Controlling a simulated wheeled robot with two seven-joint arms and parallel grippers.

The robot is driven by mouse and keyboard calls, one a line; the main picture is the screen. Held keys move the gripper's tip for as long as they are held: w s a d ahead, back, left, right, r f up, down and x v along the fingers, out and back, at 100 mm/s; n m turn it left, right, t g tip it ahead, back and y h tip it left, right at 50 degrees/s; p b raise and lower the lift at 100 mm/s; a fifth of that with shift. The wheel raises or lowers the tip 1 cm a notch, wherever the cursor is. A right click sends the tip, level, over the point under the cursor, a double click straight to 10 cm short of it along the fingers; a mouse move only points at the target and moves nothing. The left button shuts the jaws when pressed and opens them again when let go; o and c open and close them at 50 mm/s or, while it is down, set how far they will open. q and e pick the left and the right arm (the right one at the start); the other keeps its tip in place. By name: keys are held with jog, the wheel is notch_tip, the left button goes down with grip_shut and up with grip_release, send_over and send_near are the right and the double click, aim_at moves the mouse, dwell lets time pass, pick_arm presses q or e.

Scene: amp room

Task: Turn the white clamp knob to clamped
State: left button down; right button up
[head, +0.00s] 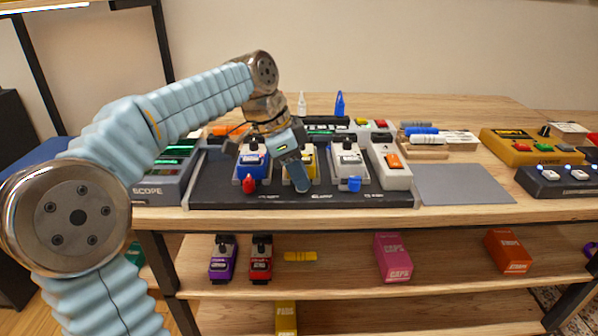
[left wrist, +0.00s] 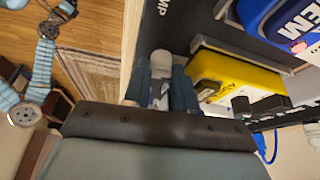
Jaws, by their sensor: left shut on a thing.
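My left gripper (head: 300,184) points down at the front of the yellow pedal (head: 312,162) on the black pedalboard (head: 230,195). In the left wrist view its two blue-grey fingers (left wrist: 161,88) are shut on the white clamp knob (left wrist: 161,62), whose rounded end shows between them. The yellow pedal (left wrist: 235,78) is right beside the fingers there. In the head view the gripper hides the white knob. A red knob (head: 249,184) is in front of the blue pedal (head: 252,163), and a blue knob (head: 354,184) is in front of the white pedal (head: 347,160). My right gripper is out of view.
A grey device (head: 165,175) stands left of the board. A grey mat (head: 462,184) lies clear at right, with a mustard-yellow box (head: 520,146) beyond it. The lower shelf (head: 340,268) holds several coloured pedals and boxes. The blue pedal (left wrist: 285,25) is near the gripper in the wrist view.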

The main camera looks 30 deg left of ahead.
pick_arm(q)
jog(key=shift+m, duration=0.5)
jog(key=shift+g, duration=0.3)
jog(key=c, duration=0.9)
grip_release()
